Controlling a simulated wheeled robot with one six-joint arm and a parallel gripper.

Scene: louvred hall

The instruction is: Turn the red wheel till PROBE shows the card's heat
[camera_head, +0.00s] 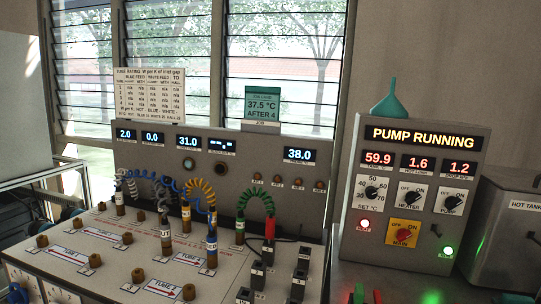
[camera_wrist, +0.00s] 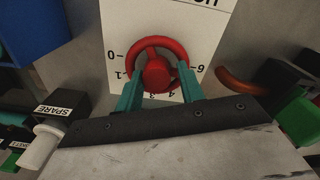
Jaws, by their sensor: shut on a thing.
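The red wheel (camera_wrist: 157,45) is in the wrist view, in front of a white plate (camera_wrist: 205,22) with a number scale; 0, 1, 3, 4 and 6 can be read. My gripper (camera_wrist: 159,88) has its two teal fingers at the lower left and lower right of the wheel, shut on it. The job card (camera_head: 262,104) in the head view reads 37.5 °C, AFTER 4. A display (camera_head: 300,155) below it reads 38.0. Another display (camera_head: 188,142) reads 31.0. The small labels under the displays are too small to read, so I cannot tell which is PROBE.
The pump box (camera_head: 420,200) stands at the right, reading PUMP RUNNING, 59.9, 1.6 and 1.2. A hot tank (camera_head: 510,235) is beside it. Coiled hoses (camera_head: 200,188) rise from the tube bench (camera_head: 120,255). A block marked SPARE (camera_wrist: 58,108) is left of my gripper.

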